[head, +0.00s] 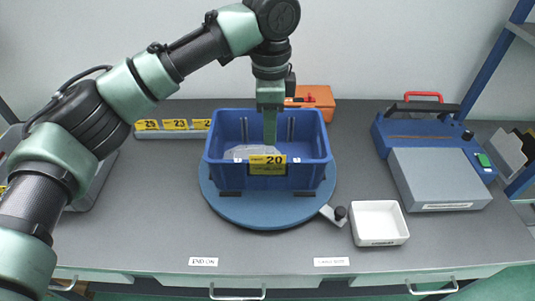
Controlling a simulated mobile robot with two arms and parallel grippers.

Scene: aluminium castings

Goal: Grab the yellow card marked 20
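The yellow card marked 20 (258,160) is at the front wall of a blue bin (222,176), facing me. My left gripper (270,146) points straight down at the bin, its fingertips at the card's upper edge in the picture. The fingers show edge-on as one narrow green strip, so I cannot tell whether they are open or shut, or whether they touch the card. My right gripper is not in view.
The bin stands on a round blue turntable (262,211) with a small clamp at its right. Other yellow cards (176,125) stand in a rack behind left. A white tray (379,210) and a blue-and-grey machine (436,170) are right. The front bench is clear.

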